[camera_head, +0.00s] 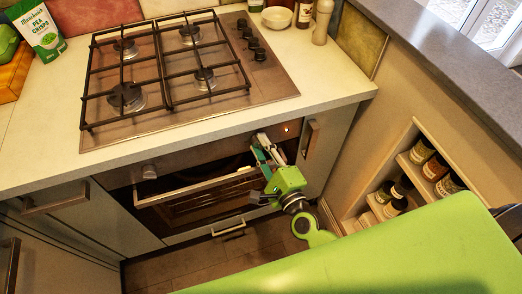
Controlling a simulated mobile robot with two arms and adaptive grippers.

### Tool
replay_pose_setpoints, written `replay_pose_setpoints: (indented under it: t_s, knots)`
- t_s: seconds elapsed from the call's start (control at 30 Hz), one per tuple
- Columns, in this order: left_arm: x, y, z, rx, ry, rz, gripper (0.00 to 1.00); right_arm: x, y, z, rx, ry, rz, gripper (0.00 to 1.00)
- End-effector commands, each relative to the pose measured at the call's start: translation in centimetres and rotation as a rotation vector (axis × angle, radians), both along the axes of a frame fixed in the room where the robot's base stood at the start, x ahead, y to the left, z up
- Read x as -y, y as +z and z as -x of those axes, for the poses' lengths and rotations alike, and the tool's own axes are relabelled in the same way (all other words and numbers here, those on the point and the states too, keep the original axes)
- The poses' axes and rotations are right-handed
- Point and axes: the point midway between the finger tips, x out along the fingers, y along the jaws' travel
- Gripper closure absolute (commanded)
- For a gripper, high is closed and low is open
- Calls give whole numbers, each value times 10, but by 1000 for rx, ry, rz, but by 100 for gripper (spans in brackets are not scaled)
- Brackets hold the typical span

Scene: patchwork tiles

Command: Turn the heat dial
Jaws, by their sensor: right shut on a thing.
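The oven's dark front panel (213,152) runs under the counter, below the hob. A round metallic knob (149,172) shows at its left end. My right gripper (262,146) reaches up to the panel's right part, with its fingers shut around a spot there. The heat dial it grips is hidden between and behind the fingers, so its angle cannot be read. A small lit point shows on the panel just right of the fingers. My left gripper is not in view.
The oven door's handle bar (200,186) crosses below the panel, close to my right gripper. The hob (185,72) and its row of black knobs (251,42) lie above. A bottle shelf (408,180) is set in the wall at right.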

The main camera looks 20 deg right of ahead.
Motion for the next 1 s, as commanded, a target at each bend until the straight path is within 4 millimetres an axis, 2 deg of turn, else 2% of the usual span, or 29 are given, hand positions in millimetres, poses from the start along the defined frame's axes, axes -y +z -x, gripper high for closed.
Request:
replay_pose_setpoints:
  t_s: [0.1,0.4,0.93,0.97,1.0]
  knots:
    - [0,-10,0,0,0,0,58,1,-3,0,-3,0,-72,96]
    - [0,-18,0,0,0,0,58,1,-2,0,-7,0,-183,96]
    - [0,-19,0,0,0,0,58,1,-1,0,-8,0,-206,96]
    - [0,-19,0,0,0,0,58,1,-1,0,-8,0,-206,72]
    - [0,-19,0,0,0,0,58,1,-1,0,-8,0,-206,62]
